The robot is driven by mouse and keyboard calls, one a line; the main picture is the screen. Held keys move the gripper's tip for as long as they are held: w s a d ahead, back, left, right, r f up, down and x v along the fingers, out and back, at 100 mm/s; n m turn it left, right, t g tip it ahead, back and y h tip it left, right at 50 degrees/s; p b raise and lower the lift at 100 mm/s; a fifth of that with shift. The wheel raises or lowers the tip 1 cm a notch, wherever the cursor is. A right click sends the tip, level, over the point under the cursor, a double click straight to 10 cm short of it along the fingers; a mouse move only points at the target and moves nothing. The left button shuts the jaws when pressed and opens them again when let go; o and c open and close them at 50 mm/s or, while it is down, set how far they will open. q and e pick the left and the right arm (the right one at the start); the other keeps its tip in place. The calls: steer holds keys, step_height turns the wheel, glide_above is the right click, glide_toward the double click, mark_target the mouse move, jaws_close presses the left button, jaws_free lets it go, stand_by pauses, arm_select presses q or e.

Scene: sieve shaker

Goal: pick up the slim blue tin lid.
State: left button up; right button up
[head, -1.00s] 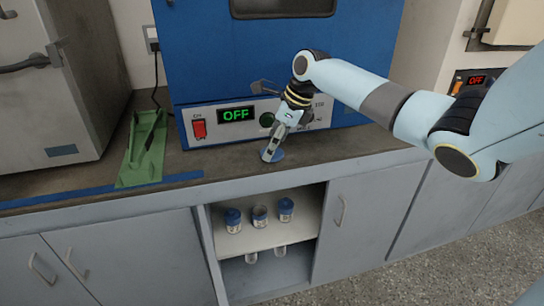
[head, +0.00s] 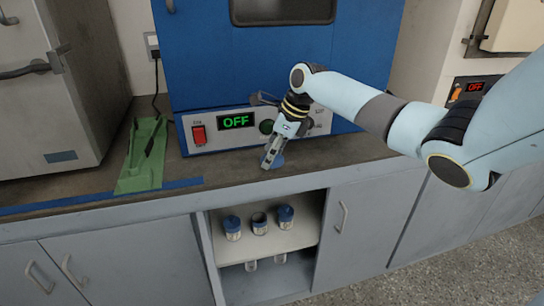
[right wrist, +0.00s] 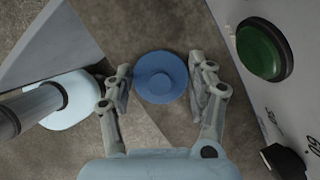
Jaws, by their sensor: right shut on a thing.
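In the head view the right gripper (head: 268,163) points down at the front of the worktop, below the blue oven's panel. The lid (head: 279,161) shows as a small blue patch beside the fingers, partly hidden by them. I cannot tell whether it still touches the worktop. My left gripper is not in view.
The blue oven's control panel (head: 220,136) stands close behind the gripper; its green button (right wrist: 263,50) is near in the wrist view. Several jars, including a blue-lidded one (head: 232,230), stand in the open cupboard (head: 285,243) below.

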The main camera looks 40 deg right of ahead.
step_height(320, 180, up, 5)
steer(key=shift+f+p, duration=0.2)
steer(key=shift+p, duration=0.35)
steer(key=s+d+r+p, duration=0.3)
steer(key=s+d+r, duration=0.25)
steer(key=s, duration=0.45)
steer(key=f+b, duration=0.3)
steer(key=b, duration=0.1)
steer(key=shift+s+f, duration=0.2)
steer(key=shift+f, duration=0.15)
